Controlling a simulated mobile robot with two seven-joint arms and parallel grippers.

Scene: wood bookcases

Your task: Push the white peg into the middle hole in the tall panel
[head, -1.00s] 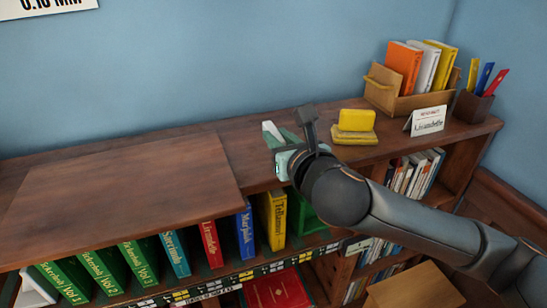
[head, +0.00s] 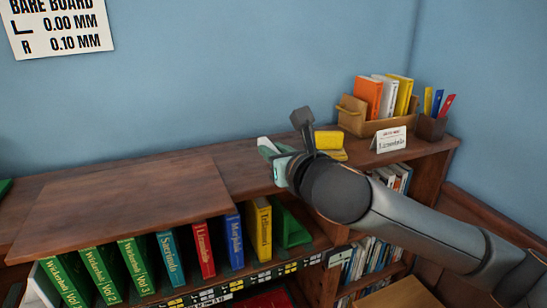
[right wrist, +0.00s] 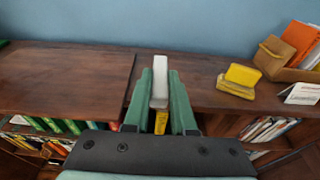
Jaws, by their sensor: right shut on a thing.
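A white block-like piece, which looks like the white peg (right wrist: 159,88), stands between the green fingers of my right gripper (right wrist: 160,100) in the right wrist view. The fingers are shut on it. In the head view my right gripper (head: 272,158) is over the bookcase top, left of the yellow blocks, with the pale end of the peg (head: 264,142) showing. The peg's lower part is hidden by the fingers. I see no tall panel or middle hole in either view. My left gripper is not in view.
The wooden bookcase top (head: 120,195) is mostly clear on the left. Yellow blocks (head: 328,141), a white card (head: 390,139), a wooden book holder (head: 352,120) and a pen cup (head: 431,127) stand on the right. Books fill the shelf below. A green edge (head: 5,186) shows far left.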

